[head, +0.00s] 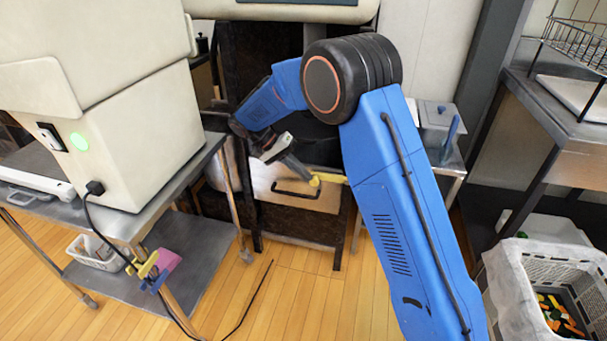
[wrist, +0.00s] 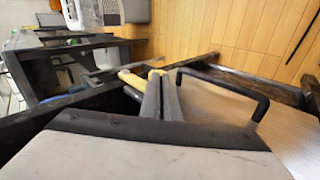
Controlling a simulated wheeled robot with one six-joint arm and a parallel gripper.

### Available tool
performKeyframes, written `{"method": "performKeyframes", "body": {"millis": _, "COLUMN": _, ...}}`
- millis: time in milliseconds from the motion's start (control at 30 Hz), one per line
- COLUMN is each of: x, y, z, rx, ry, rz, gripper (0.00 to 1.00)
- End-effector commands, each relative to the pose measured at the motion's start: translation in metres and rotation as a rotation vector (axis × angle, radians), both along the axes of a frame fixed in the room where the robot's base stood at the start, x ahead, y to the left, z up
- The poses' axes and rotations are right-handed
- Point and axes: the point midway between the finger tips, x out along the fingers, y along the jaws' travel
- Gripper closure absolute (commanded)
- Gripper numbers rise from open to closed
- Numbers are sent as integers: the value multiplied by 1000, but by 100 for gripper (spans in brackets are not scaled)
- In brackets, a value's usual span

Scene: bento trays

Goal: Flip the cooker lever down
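The cooker lever (head: 332,178) is a yellow bar with a rounded end, sticking out sideways at the upper front of the cooker (head: 318,201). It lies close to level in the head view. In the wrist view the yellow lever (wrist: 132,80) reaches the fingertips from the left. My gripper (head: 308,176) points down and right at the lever's rounded end. In the wrist view the two dark fingers of my gripper (wrist: 161,78) lie side by side with almost no gap. The tips look to be at the lever, partly covering it; I cannot tell whether they touch.
A black handle (head: 295,190) sits on the cooker's front panel, just left of the lever. A metal cart (head: 205,238) with a white machine (head: 140,140) stands at the left. A grey crate (head: 520,290) with food pieces is at the lower right.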

Motion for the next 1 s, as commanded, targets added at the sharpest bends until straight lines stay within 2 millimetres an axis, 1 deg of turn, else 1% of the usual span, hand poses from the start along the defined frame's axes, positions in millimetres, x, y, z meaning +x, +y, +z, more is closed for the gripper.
{"method": "performKeyframes", "body": {"millis": 67, "x": 1, "y": 7, "z": 5, "rx": 0, "ry": 1, "rz": 1, "gripper": 100}}
{"method": "performKeyframes", "body": {"millis": 167, "x": 4, "y": 19, "z": 18, "rx": 1, "ry": -2, "rz": 2, "gripper": 100}}
{"method": "performKeyframes", "body": {"millis": 400, "x": 12, "y": 51, "z": 54, "rx": 2, "ry": -6, "rz": 2, "gripper": 100}}
{"method": "performKeyframes", "body": {"millis": 600, "x": 17, "y": 70, "z": 76, "rx": 1, "ry": -7, "rz": 2, "gripper": 100}}
{"method": "performKeyframes", "body": {"millis": 800, "x": 19, "y": 79, "z": 86, "rx": 1, "ry": -8, "rz": 2, "gripper": 100}}
{"method": "performKeyframes", "body": {"millis": 1000, "x": 19, "y": 79, "z": 87, "rx": 1, "ry": -8, "rz": 2, "gripper": 100}}
